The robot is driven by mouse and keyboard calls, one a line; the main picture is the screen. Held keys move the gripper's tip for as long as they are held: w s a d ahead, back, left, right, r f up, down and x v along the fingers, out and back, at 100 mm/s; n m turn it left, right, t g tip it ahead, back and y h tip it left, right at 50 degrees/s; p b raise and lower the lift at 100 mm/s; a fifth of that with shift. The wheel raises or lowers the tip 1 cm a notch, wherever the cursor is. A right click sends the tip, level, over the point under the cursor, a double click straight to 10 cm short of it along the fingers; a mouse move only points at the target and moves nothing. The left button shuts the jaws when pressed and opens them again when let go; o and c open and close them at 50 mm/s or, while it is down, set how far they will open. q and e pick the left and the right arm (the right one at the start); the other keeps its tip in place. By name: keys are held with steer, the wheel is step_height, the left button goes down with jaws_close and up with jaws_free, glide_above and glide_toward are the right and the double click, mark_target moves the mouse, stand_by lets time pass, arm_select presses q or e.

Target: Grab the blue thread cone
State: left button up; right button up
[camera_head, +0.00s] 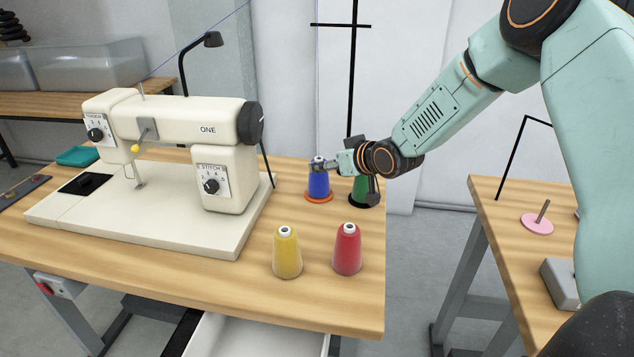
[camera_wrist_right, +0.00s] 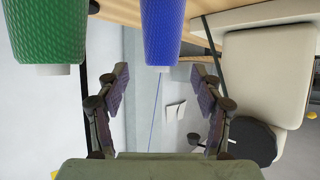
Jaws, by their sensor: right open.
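The blue thread cone (camera_head: 318,182) stands upright on an orange base (camera_head: 318,198) at the back right of the sewing table. My right gripper (camera_head: 318,165) is at the cone's top in the head view. In the right wrist view the blue cone (camera_wrist_right: 162,30) is ahead of the open fingers (camera_wrist_right: 160,98), roughly centred between them, with its white tip towards me. A blue thread runs from the tip. No contact shows in the wrist view. My left gripper is not in view.
A green cone (camera_head: 361,188) stands close to the right of the blue one, also in the wrist view (camera_wrist_right: 46,30). Yellow (camera_head: 287,254) and red (camera_head: 347,252) cones stand in front. The sewing machine (camera_head: 180,140) is to the left; a black thread stand (camera_head: 352,80) rises behind.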

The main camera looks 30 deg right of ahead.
mark_target(320, 160)
steer(key=x, duration=0.1)
steer(key=b+x, duration=0.1)
steer(key=x, duration=0.2)
steer(key=shift+a, duration=0.25)
steer(key=shift+w+f, duration=0.2)
steer(key=shift+w, duration=0.3)
steer(key=shift+d+r, duration=0.1)
steer(key=shift+s, duration=0.1)
steer(key=shift+c, duration=0.4)
steer(key=c, duration=1.3)
